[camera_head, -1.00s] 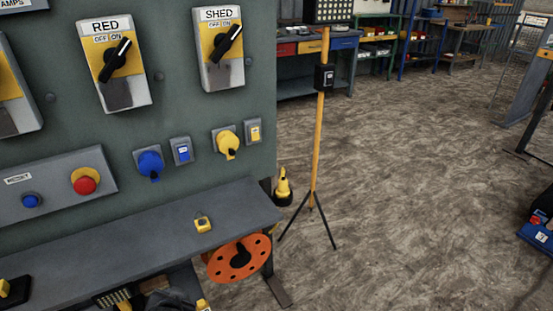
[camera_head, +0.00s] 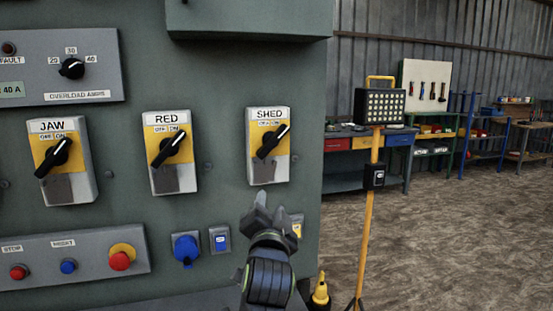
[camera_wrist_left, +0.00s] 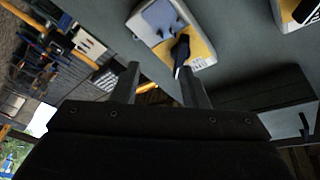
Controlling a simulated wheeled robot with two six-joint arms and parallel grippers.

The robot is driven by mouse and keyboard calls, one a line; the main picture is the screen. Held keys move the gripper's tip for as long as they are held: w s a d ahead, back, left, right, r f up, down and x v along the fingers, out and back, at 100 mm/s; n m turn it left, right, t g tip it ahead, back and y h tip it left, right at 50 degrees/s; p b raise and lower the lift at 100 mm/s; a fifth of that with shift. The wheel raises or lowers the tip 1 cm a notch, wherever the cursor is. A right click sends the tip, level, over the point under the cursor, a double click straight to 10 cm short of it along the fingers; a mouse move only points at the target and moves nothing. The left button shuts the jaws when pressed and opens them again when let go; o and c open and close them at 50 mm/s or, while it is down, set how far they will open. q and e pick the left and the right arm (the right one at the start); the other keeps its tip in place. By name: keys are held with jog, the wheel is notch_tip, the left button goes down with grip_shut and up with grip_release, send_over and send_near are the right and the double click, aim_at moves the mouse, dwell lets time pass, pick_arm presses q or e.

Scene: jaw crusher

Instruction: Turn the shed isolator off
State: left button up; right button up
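The SHED isolator (camera_head: 268,167) is a grey box with a yellow plate on the green panel. Its black handle (camera_head: 272,142) slants up to the right, towards the ON label. My left gripper (camera_head: 265,203) is just below the isolator in the head view, its fingers pointing up. In the left wrist view its two fingers (camera_wrist_left: 158,86) are spread with nothing held between them. A yellow-plated isolator box (camera_wrist_left: 195,47) with a black handle (camera_wrist_left: 181,52) shows beyond the fingertips there; I cannot tell if a finger touches the handle. My right gripper is not in view.
The RED (camera_head: 174,178) and JAW (camera_head: 70,187) isolators sit to the left. Below are a blue socket (camera_head: 186,249) and a push-button box (camera_head: 95,262). A green housing (camera_head: 250,18) juts out above. A work light on a yellow stand (camera_head: 380,107) stands to the right of the panel.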

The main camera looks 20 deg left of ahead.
pick_arm(q)
notch_tip(320, 180, up, 5)
jog(key=d+t, duration=0.1)
jog(key=p, duration=0.3)
send_near(274, 144)
jog(key=shift+y, duration=0.4)
jog(key=x, duration=0.9)
jog(key=shift+w+r, duration=0.1)
jog(key=shift+w, duration=0.2)
grip_shut()
